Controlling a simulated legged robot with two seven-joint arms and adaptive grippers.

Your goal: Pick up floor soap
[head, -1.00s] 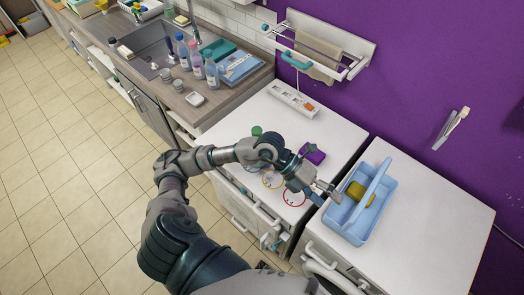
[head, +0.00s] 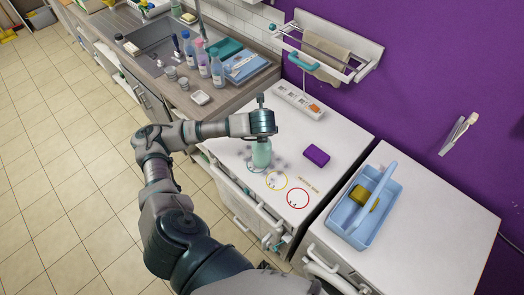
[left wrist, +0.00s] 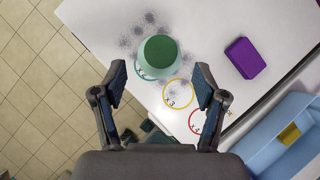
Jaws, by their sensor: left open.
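The likely floor soap is a pale teal bottle with a dark green cap (left wrist: 159,52). It stands upright on the white cabinet top, on a teal circle, and also shows in the head view (head: 262,153). No label on it is readable. My left gripper (left wrist: 160,84) is open and empty, pointing down above the bottle. In the left wrist view the bottle lies just ahead of the fingertips, near the middle of the gap between them. In the head view my wrist is right above the bottle and hides its cap. My right gripper is not in view.
A purple block (head: 316,155) lies right of the bottle. Yellow (head: 276,181) and red (head: 298,198) circles and dark smudges mark the top. A blue caddy (head: 345,238) with a yellow sponge (head: 364,195) stands right. A power strip (head: 297,101) lies behind.

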